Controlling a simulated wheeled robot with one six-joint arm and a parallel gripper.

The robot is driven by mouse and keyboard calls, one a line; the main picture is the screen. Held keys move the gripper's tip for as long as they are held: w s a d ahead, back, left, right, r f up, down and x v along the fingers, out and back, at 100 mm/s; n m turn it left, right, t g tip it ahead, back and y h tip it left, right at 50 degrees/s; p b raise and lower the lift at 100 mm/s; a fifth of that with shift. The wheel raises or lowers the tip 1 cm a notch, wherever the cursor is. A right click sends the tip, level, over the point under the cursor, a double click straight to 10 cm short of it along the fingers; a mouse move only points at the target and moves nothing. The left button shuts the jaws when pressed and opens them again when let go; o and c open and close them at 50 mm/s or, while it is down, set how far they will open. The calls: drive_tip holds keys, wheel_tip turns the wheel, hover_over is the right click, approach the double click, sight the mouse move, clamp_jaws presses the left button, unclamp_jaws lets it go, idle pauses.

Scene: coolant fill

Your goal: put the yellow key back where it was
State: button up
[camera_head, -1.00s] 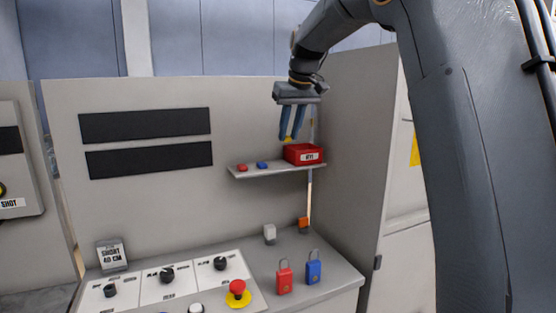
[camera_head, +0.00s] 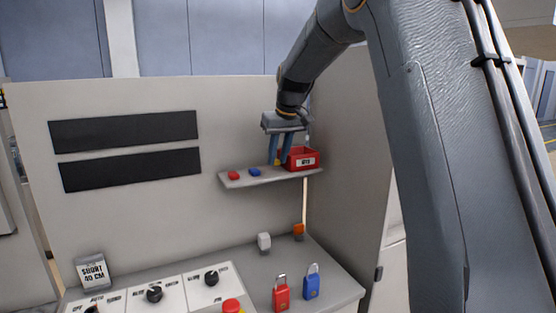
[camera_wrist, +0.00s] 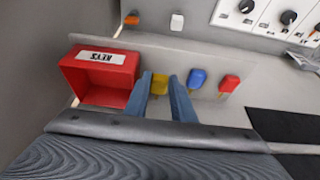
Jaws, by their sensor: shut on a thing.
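The yellow key (camera_wrist: 159,84) is between the blue fingers of my gripper (camera_wrist: 162,84) in the wrist view, at or just above the shelf. In the head view only a bit of the yellow key (camera_head: 277,162) shows by the fingertips of my gripper (camera_head: 279,163). My gripper is shut on it and points down. The key is just beside the red box labelled KEYS (camera_wrist: 100,80), outside it, and in line with the blue key (camera_wrist: 198,78) and the red key (camera_wrist: 229,83). Whether the yellow key touches the shelf (camera_head: 235,181) I cannot tell.
Below the shelf, a red padlock (camera_head: 281,295) and a blue padlock (camera_head: 312,283) stand on the console. A white piece (camera_head: 264,242) and an orange piece (camera_head: 298,230) are behind them. A side panel (camera_head: 350,150) rises right of the box.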

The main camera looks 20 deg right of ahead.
drive_tip(key=shift+f, duration=1.1)
drive_tip(key=o, duration=0.7)
drive_tip(key=shift+f, duration=0.1)
drive_tip(key=b+v, duration=0.3)
drive_tip(key=v, duration=0.9)
